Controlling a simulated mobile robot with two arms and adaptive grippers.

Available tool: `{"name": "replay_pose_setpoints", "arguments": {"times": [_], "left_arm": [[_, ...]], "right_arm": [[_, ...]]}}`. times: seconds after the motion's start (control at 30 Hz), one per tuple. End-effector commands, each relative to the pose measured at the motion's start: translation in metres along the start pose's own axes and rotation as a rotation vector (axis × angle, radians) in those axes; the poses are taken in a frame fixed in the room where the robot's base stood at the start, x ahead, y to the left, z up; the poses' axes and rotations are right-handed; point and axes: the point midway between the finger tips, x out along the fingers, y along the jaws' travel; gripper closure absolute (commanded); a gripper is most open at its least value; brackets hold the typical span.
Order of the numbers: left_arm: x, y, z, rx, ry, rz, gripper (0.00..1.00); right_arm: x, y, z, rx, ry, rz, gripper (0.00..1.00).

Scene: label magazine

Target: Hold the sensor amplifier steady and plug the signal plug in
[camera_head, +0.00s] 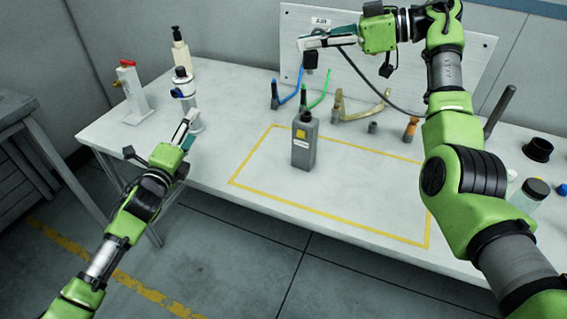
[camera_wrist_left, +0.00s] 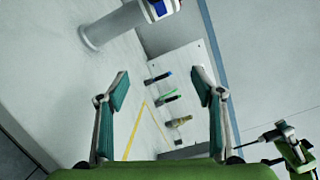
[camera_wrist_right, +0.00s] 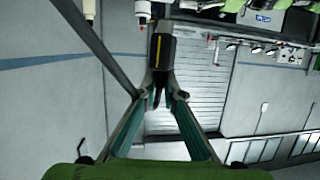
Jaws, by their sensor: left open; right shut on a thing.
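The sensor amplifier (camera_head: 304,150), a grey box with a dark top and a yellow and white label, stands upright on the table within a yellow outline. My right gripper (camera_head: 305,43) is shut on the dark signal plug (camera_head: 310,61), which hangs in the air above and behind the amplifier, clear of it. A black cable (camera_head: 371,80) runs from it to the right. In the right wrist view, a dark body with a yellow mark shows at the fingertips; whether it is the plug is unclear. My left gripper (camera_head: 189,122) is open and empty, left of the amplifier and apart from it.
Blue (camera_head: 290,98) and green (camera_head: 319,100) cable ends and an olive cable (camera_head: 362,112) stand behind the amplifier before a white panel (camera_head: 440,68). A red-topped stand (camera_head: 132,92) and a bottle (camera_head: 181,52) are at left. The outlined area (camera_head: 360,195) right of the amplifier is clear.

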Motion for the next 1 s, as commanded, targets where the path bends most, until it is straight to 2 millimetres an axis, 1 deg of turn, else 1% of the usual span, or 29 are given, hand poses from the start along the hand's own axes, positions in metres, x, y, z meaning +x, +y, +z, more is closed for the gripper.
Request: {"name": "replay_pose_setpoints", "arguments": {"times": [0.03,0.07,0.1,0.17,0.2,0.3,0.4,0.5,0.6,0.7,0.77,0.87,1.0], "left_arm": [[0.001,-0.008,-0.032,0.118,0.042,-0.005,0.39],[0.001,-0.011,-0.05,0.195,0.065,-0.007,0.39],[-0.001,-0.016,-0.073,0.298,0.092,-0.015,0.39],[-0.005,-0.024,-0.107,0.452,0.13,-0.035,0.39],[-0.009,-0.029,-0.128,0.551,0.151,-0.051,0.39],[-0.021,-0.042,-0.175,0.779,0.189,-0.104,0.39],[-0.035,-0.054,-0.211,0.964,0.208,-0.16,0.39],[-0.047,-0.062,-0.236,1.095,0.214,-0.206,0.39],[-0.054,-0.068,-0.25,1.177,0.212,-0.237,0.39],[-0.056,-0.071,-0.257,1.213,0.21,-0.25,0.39],[-0.052,-0.072,-0.26,1.219,0.209,-0.253,0.39],[-0.04,-0.073,-0.263,1.219,0.208,-0.254,0.39],[-0.015,-0.075,-0.271,1.217,0.209,-0.253,0.39]], "right_arm": [[0.0,0.0,0.0,0.0,0.0,0.0,1.0],[0.0,0.0,0.0,0.0,0.0,0.0,1.0],[0.0,0.0,0.0,0.0,0.0,0.0,1.0],[0.0,0.0,0.0,0.0,0.0,0.0,1.0],[0.0,0.0,0.0,0.0,0.0,0.0,1.0],[0.0,0.0,0.0,0.0,0.0,0.0,1.0],[0.0,0.0,0.0,0.0,0.0,0.0,1.0],[0.0,0.0,0.0,0.0,0.0,0.0,1.0],[0.0,0.0,0.0,0.0,0.0,0.0,1.0],[0.0,0.0,0.0,0.0,0.001,0.0,1.0],[0.0,0.0,0.0,0.0,0.001,0.0,1.0],[0.0,0.0,0.0,0.0,0.0,0.0,1.0],[0.0,0.0,0.0,0.0,0.0,0.0,1.0]]}}
